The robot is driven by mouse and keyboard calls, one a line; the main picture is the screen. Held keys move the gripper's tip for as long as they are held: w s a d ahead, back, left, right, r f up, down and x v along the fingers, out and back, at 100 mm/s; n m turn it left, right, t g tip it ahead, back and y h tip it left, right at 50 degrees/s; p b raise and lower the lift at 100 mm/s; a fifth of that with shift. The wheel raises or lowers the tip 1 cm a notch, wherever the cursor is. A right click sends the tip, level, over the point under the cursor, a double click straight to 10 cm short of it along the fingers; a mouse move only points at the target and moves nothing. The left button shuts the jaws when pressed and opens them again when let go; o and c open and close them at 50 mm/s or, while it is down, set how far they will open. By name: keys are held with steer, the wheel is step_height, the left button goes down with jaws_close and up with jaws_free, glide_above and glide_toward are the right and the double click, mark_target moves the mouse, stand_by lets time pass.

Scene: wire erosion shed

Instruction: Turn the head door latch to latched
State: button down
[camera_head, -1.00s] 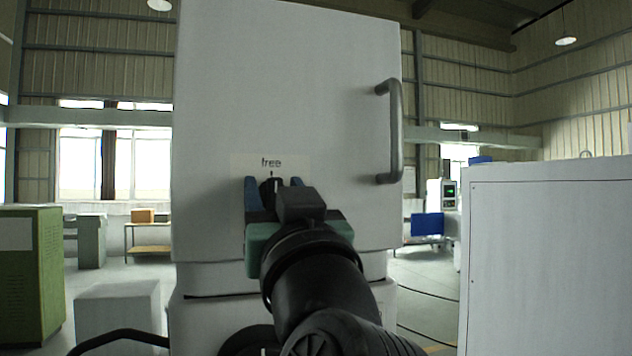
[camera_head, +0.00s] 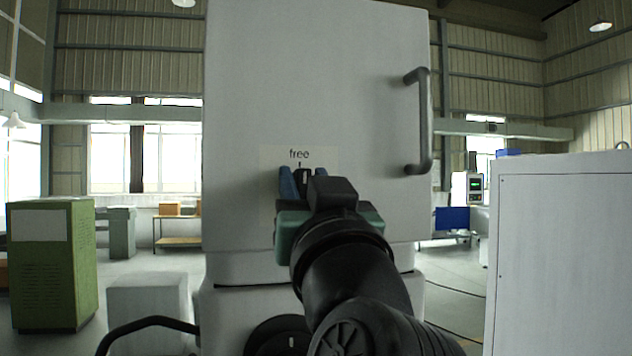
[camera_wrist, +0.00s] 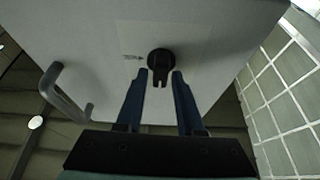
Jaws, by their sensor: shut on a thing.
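The head door latch (camera_head: 303,178) is a small black knob on the pale head door (camera_head: 320,90), below a label reading "free" (camera_head: 299,154). In the head view it stands upright, in line with the mark under "free". In the wrist view the latch (camera_wrist: 161,64) is a round black knob with a notched lever reaching between my fingers. My gripper (camera_head: 304,176) has blue fingers, one on each side of the latch, and is shut on it. The gripper body hides the lower part of the label plate. The wrist view also shows my gripper (camera_wrist: 161,76).
A dark bar handle (camera_head: 421,122) stands out from the door's right side. A large white cabinet (camera_head: 565,250) is close at the right. A green cabinet (camera_head: 55,265) and a low grey box (camera_head: 148,312) are at the left. Open floor lies between them.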

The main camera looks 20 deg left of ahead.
steer(key=m+h, duration=0.1)
steer(key=m, duration=0.2)
steer(key=m+t+h, duration=0.1)
steer(key=m+h, duration=0.1)
steer(key=m, duration=0.1)
steer(key=shift+w+d+f+m+g+h+p, duration=0.1)
steer(key=shift+m+g+h+p, duration=0.65)
steer(key=shift+m, duration=1.85)
steer(key=shift+a+f+m+g+h+p, duration=0.1)
steer(key=shift+m+h+p, duration=0.35)
steer(key=shift+m+h, duration=1.4)
steer(key=shift+w+d+f+m+g+h+p, duration=0.15)
steer(key=shift+m+g+p, duration=0.35)
steer(key=shift+m, duration=2.85)
steer(key=shift+s, duration=0.1)
steer(key=shift+r, duration=0.1)
steer(key=c, duration=0.8)
jaws_free()
